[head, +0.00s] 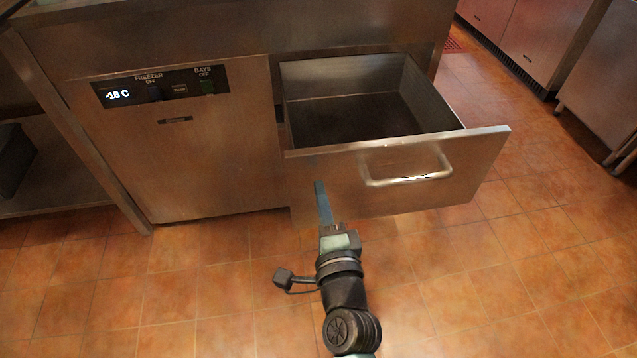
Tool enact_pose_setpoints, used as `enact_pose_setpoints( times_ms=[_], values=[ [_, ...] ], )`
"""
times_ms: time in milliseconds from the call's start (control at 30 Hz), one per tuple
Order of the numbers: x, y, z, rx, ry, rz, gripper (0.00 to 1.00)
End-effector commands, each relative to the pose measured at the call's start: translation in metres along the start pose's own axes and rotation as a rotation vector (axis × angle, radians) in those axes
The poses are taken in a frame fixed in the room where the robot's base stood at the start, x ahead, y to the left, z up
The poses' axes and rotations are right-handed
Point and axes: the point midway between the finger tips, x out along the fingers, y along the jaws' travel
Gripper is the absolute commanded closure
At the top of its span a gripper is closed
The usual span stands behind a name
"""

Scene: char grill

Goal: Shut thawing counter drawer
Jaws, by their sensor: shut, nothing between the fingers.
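The thawing counter drawer (475,150) is pulled well out of the steel counter (180,150), and its metal inside looks empty. Its flat front panel carries a bar handle (410,180) right of the middle. My gripper (321,190) is shut and empty. Its fingers are upright in front of the left part of the drawer front, left of the handle. I cannot tell whether the fingertips touch the panel.
A freezer panel (150,92) with a lit display is left of the drawer. An open lower shelf (50,190) is at the far left. Steel cabinets (545,40) stand at the back right. The tiled floor (480,270) in front and to the right is clear.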

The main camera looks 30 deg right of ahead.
Motion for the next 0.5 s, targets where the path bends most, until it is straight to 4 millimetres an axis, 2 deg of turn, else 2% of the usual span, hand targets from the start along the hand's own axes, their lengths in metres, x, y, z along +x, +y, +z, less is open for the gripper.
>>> enact_pose_setpoints(
  times_ms=[200,500],
  values=[
    [0.02,0.0,0.0,-0.001,0.0,-0.001,1.0],
    [0.023,0.0,0.0,0.0,0.0,0.0,1.0]
  ],
)
